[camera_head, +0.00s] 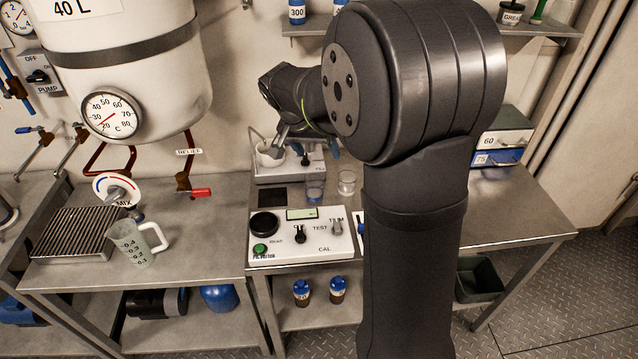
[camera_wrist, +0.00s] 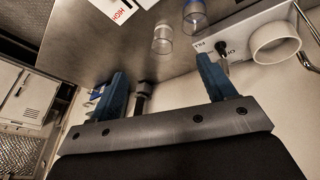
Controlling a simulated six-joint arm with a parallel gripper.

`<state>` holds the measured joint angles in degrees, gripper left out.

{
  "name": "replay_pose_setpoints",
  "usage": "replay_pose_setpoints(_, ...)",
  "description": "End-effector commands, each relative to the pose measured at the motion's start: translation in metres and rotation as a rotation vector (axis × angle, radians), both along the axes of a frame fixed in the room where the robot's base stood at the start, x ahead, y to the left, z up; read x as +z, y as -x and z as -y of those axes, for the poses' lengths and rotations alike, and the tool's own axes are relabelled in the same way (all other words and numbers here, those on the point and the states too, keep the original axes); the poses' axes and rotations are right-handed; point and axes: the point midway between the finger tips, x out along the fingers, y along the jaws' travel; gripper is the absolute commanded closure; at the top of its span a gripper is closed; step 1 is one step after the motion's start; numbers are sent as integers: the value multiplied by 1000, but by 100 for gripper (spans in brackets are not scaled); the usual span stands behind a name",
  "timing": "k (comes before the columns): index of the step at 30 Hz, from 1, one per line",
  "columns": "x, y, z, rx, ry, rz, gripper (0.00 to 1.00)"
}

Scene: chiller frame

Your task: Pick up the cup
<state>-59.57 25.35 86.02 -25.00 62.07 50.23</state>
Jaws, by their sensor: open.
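A white round cup-like vessel (camera_head: 270,153) sits on the fill unit at the back of the bench; its open rim also shows at the right of the wrist view (camera_wrist: 276,42). Two small clear cups stand on the bench: one with blue in it (camera_head: 315,188) and a plain one (camera_head: 346,182). The wrist view shows the blue one (camera_wrist: 195,15) and the plain one (camera_wrist: 163,40) beyond my fingertips. My gripper (camera_wrist: 162,70) is open and empty, its blue fingers wide apart. In the head view my arm hides most of it; it hovers near the fill unit.
A fill unit (camera_head: 264,173) and a control box (camera_head: 300,249) stand on the middle bench. A graduated jug (camera_head: 133,243) stands on the left bench by a slatted grate (camera_head: 72,234). A large tank (camera_head: 130,70) hangs above. The bench's right side is fairly clear.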

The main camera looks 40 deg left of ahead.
Motion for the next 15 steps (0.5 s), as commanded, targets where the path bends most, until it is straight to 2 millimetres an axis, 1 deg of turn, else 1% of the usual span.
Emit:
replay_pose_setpoints(1,-18,-1,-7,-50,25,29,24)
replay_pose_setpoints(3,-37,-5,-14,-132,45,85,24)
replay_pose_setpoints(9,-91,-11,-36,-329,50,285,24)
replay_pose_setpoints(15,-136,-11,-59,-459,-24,493,24)
